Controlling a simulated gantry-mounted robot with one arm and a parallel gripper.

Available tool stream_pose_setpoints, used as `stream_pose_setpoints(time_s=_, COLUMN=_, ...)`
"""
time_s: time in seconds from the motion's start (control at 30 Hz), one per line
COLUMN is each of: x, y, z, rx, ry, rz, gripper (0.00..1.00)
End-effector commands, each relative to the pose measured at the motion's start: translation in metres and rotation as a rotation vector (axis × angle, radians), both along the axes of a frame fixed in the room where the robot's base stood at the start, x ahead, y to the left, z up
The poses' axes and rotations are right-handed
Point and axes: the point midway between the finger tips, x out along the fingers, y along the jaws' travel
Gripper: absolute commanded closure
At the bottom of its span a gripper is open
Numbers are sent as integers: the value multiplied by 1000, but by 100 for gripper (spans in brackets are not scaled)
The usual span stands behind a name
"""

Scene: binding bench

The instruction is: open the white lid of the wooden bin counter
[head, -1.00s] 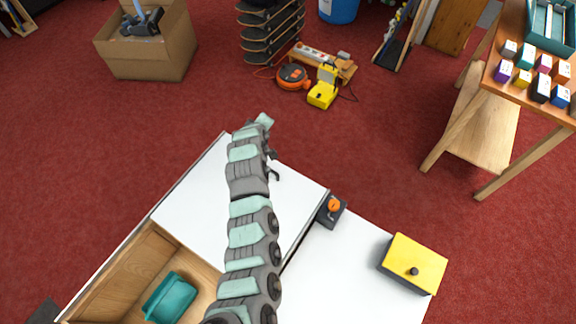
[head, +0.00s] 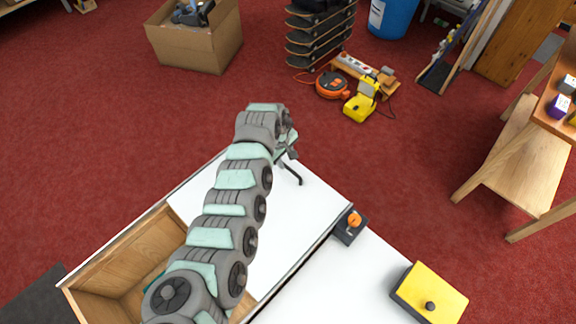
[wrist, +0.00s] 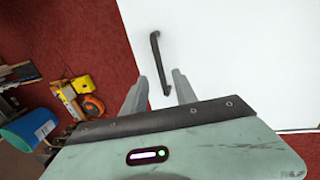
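A slim dark bar handle (head: 294,174) stands on the lid and also shows in the wrist view (wrist: 155,52). My gripper (head: 285,150) is over the far part of the lid, by the handle. In the wrist view my gripper (wrist: 158,78) has its two fingers apart, with the handle's near end showing between them in the picture. Nothing is held. I cannot tell how much height separates fingers and handle. My arm hides part of the lid and bin.
A black block with an orange knob (head: 350,226) and a yellow box (head: 429,295) sit on the white counter right of the lid. An open wooden compartment lies at lower left. A cardboard box (head: 195,45), orange cable reel (head: 332,85) and wooden table (head: 510,165) stand beyond on red carpet.

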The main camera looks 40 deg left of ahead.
Motion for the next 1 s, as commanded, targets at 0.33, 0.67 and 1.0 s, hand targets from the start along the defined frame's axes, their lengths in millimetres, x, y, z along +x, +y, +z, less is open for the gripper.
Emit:
stream_pose_setpoints(time_s=0.33, x=9, y=1, z=-49, rx=2, ry=-1, rz=1, gripper=66)
stream_pose_setpoints(time_s=0.67, x=13, y=1, z=-62, rx=2, ry=-5, rz=3, gripper=66)
stream_pose_setpoints(time_s=1.0, x=13, y=1, z=-62, rx=2, ry=-5, rz=4, gripper=76)
